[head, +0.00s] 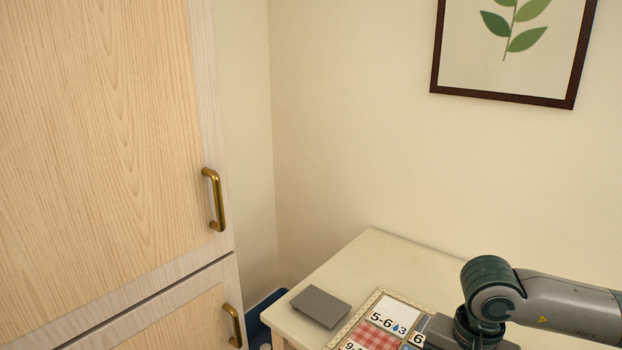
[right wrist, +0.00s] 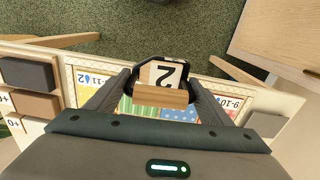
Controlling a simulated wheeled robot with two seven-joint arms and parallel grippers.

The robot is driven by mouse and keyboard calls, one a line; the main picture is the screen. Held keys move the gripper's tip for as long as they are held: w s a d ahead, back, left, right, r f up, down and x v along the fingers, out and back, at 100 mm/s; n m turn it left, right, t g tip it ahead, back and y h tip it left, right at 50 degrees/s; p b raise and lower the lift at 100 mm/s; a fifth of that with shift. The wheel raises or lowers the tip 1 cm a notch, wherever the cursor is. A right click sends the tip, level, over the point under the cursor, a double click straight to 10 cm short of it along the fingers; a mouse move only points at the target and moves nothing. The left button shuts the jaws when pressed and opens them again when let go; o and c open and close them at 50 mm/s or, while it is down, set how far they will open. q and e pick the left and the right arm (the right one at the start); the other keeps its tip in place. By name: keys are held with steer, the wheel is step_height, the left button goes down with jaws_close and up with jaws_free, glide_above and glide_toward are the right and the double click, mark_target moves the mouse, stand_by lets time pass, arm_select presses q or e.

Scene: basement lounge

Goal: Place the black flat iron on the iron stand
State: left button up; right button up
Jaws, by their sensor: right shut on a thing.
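In the right wrist view, my right gripper (right wrist: 160,92) is shut on the black flat iron (right wrist: 122,104), gripping its pale wooden handle bar (right wrist: 160,97). Its black frame surrounds the bar, and a white face marked "2" (right wrist: 166,74) shows inside the frame. In the head view my right arm comes in from the right above the table; its fingers and the iron are out of view. A flat grey plate (head: 320,306) lies at the table's left edge; I cannot tell whether it is the iron stand. It also shows in the right wrist view (right wrist: 265,123). My left gripper is not in view.
The cream table (head: 375,262) carries a patterned board with numbered tiles (head: 394,312). A dark grey block (right wrist: 28,72) and a brown block (right wrist: 35,105) lie at the wrist view's left. A wooden cabinet (head: 100,130) stands left. The table's back area is clear.

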steer(key=a+n, duration=0.1)
steer(key=n, duration=0.1)
steer(key=a+n, duration=0.1)
steer(key=n, duration=0.1)
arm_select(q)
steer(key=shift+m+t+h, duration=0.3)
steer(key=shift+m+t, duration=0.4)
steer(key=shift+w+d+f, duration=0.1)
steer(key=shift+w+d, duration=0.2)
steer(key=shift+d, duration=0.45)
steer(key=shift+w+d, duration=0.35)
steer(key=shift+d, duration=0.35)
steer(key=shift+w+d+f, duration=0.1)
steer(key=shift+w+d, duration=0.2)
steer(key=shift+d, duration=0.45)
arm_select(e)
steer(key=shift+a+n, duration=0.4)
steer(key=shift+n, duration=0.45)
steer(key=shift+a+n, duration=0.4)
steer(key=shift+n, duration=0.45)
